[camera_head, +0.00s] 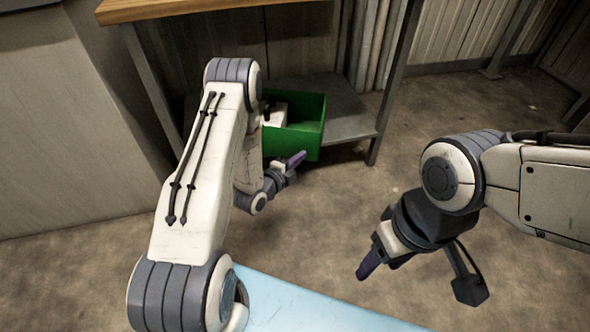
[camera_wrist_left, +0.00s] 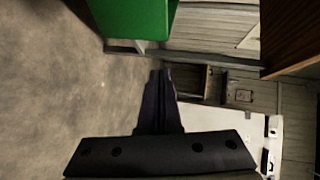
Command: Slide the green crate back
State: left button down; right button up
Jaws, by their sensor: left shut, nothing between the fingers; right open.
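The green crate (camera_head: 295,140) sits on the low grey shelf under the workbench, its near side at the shelf's front edge. Something white lies inside it, partly hidden by my left arm. My left gripper (camera_head: 299,160) is shut and empty, just in front of the crate's lower right part; I cannot tell whether it touches. My right gripper (camera_head: 366,268) is open and empty, over the floor at the right, away from the crate.
The grey shelf (camera_head: 352,118) has bare room right of the crate. A wooden bench top (camera_head: 160,8) hangs above, with metal legs (camera_head: 388,100) at the sides. A grey cabinet (camera_head: 70,130) stands at the left. The concrete floor in front is clear.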

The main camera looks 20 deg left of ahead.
pick_arm(q)
jog(key=s+a+f+t+y+b, duration=0.1)
jog(key=s+a+f+t+b, duration=0.25)
jog(key=f, duration=0.45)
jog(key=b, duration=0.6)
send_near(300, 143)
jog(key=w+d, duration=0.3)
jog(key=shift+w+a+r+g+b, duration=0.1)
jog(key=shift+w+a+g+b, duration=0.1)
jog(key=shift+w+a+b, duration=0.25)
jog(key=shift+w+a+r+g+b, duration=0.1)
jog(key=shift+w+a+g+b, duration=0.1)
jog(key=shift+w, duration=0.45)
jog(key=shift+w+a+r, duration=0.1)
jog(key=shift+w+a, duration=0.2)
jog(key=shift+w, duration=0.15)
jog(key=shift+w+r, duration=0.1)
pick_arm(e)
notch_tip(300, 143, down, 14)
jog(key=shift+r, duration=0.2)
pick_arm(q)
jog(key=shift+a, duration=0.1)
